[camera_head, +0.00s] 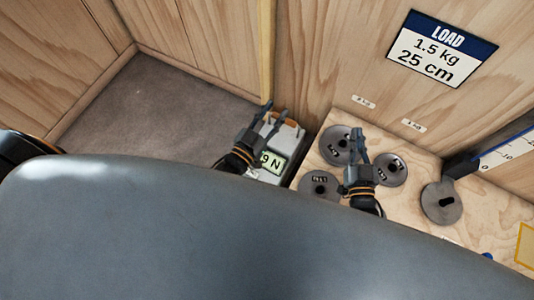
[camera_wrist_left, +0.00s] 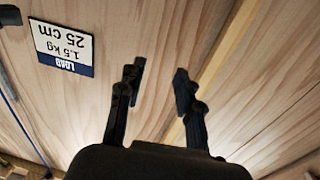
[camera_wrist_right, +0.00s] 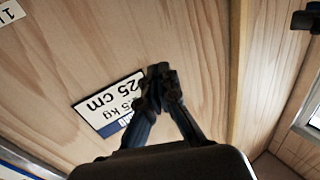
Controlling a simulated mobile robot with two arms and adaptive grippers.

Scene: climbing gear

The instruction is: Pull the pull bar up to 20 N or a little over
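A pale force gauge box (camera_head: 290,139) stands on the floor left of the wooden bench. Its display (camera_head: 272,161) shows a digit that looks like 9 or 6, then N; my left gripper may hide anything before it. An orange piece, which looks like the pull bar (camera_head: 291,122), lies at the top of the box, partly behind my left gripper. My left gripper (camera_head: 275,110) is open, fingers pointing up; its wrist view shows nothing between the fingertips (camera_wrist_left: 159,82). My right gripper (camera_head: 357,132) is above the weight discs, shut and empty, its tips together in its wrist view (camera_wrist_right: 160,72).
Several grey weight discs (camera_head: 441,203) lie on the wooden bench (camera_head: 480,205). A sign (camera_head: 441,48) on the wall reads LOAD 1.5 kg 25 cm. A scale (camera_head: 507,150) is at the right. The grey floor (camera_head: 150,115) at left is clear.

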